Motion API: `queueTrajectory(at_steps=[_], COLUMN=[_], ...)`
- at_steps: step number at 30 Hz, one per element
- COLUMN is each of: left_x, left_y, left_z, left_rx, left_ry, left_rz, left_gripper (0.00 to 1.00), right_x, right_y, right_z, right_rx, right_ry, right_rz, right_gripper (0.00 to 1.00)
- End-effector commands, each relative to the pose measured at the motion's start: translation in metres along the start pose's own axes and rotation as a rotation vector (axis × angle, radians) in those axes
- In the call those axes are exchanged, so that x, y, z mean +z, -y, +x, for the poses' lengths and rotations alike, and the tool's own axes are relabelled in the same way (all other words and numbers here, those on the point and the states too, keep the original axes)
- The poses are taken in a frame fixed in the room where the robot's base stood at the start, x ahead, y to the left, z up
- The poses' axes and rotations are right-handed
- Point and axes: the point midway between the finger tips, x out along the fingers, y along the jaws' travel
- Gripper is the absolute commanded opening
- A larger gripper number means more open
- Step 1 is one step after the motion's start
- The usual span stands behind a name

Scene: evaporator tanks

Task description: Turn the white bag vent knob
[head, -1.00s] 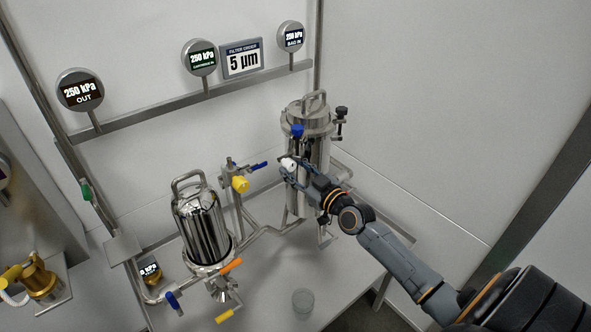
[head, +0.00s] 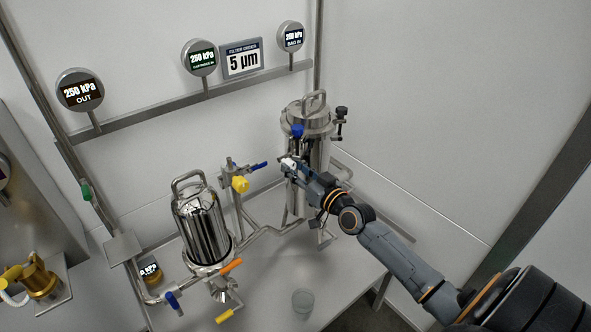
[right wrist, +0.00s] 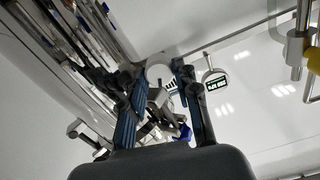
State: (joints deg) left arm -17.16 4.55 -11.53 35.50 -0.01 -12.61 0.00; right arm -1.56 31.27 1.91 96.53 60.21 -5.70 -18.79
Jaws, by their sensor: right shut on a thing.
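The white bag vent knob (head: 287,161) is on the front of the tall steel bag housing (head: 296,190), below its lid and the blue knob (head: 297,130). My right gripper (head: 291,165) is at the white knob, with its fingers on either side of it, shut on it. In the right wrist view, the white knob (right wrist: 157,71) shows between the tips of my right gripper (right wrist: 162,72). The fingers hide part of the knob in the head view. My left gripper is not in view.
A shorter steel housing (head: 201,228) stands to the left, with a yellow knob (head: 240,184) and a blue lever (head: 258,166) between the two. A clear cup (head: 302,302) stands on the table near the front. Pressure gauges (head: 199,57) are on a rail behind.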

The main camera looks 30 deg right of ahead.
Motion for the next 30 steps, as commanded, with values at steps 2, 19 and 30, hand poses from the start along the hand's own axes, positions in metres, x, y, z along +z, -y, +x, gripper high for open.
queueTrajectory(at_steps=[2,19,30], left_x=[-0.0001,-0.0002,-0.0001], left_y=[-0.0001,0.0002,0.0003], left_z=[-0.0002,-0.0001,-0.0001], left_rx=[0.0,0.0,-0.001], left_ry=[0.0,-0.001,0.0], left_rz=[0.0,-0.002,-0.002], left_gripper=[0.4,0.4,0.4], right_x=[0.0004,0.001,0.0011], right_y=[-0.0002,-0.0012,-0.0014], right_z=[-0.0001,-0.0001,-0.0001], right_rx=[0.0,0.001,0.001], right_ry=[0.001,0.001,0.002], right_rz=[0.072,0.463,0.528], right_gripper=[0.0,0.0,0.0])
